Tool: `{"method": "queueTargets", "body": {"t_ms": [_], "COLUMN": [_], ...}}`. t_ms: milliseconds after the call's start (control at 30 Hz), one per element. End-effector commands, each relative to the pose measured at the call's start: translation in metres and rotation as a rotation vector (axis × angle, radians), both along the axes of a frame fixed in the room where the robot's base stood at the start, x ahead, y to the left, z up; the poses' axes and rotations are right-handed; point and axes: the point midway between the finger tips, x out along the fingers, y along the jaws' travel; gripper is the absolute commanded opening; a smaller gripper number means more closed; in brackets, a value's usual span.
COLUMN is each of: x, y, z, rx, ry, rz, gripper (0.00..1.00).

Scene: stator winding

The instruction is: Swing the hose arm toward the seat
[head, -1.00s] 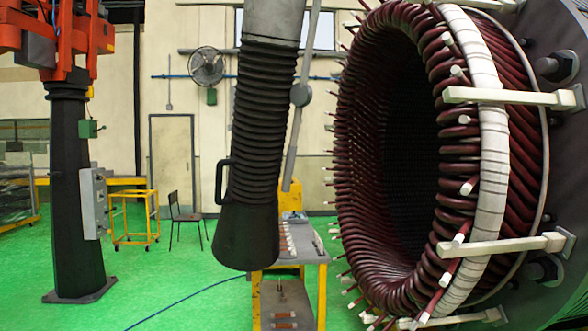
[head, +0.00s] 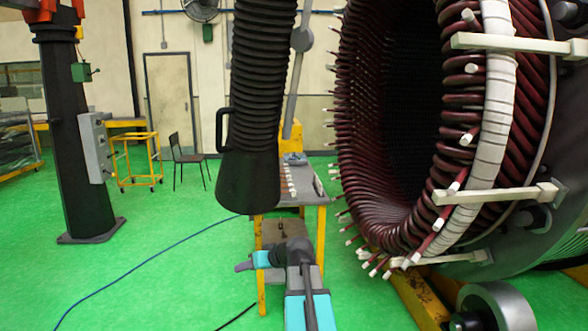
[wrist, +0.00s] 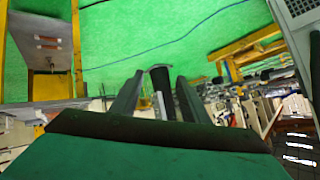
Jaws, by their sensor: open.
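The black ribbed hose (head: 262,60) hangs down in the head view and ends in a wide dark nozzle (head: 248,182). A looped black handle (head: 222,130) sticks out on its left side. The seat, a dark chair (head: 187,158), stands left of the hose near the back wall. My gripper (head: 243,266) is low in the head view, below the nozzle and apart from the handle. In the wrist view my gripper's two fingers (wrist: 155,88) are apart. A dark upright shape shows between them; I cannot tell what it is.
A yellow-legged workbench (head: 318,215) stands behind my arm. The large stator (head: 497,130) with protruding coil ends fills the right side. A dark column (head: 75,150) and a yellow cart (head: 137,165) stand at left. Green floor is open at left, crossed by a blue cable (head: 150,258).

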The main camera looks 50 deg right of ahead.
Motion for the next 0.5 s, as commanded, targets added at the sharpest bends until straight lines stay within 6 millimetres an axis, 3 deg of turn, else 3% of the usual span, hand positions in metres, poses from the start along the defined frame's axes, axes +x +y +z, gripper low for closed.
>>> {"method": "queueTargets", "body": {"t_ms": [33,267,500], "x": [-0.003,-0.026,-0.064], "y": [-0.016,-0.069,-0.113], "z": [0.03,0.138,0.255], "rx": [-0.019,-0.109,-0.221], "ry": [-0.038,-0.194,-0.346], "rz": [-0.015,-0.062,-0.112], "gripper": [0.42,0.42,0.42]}}
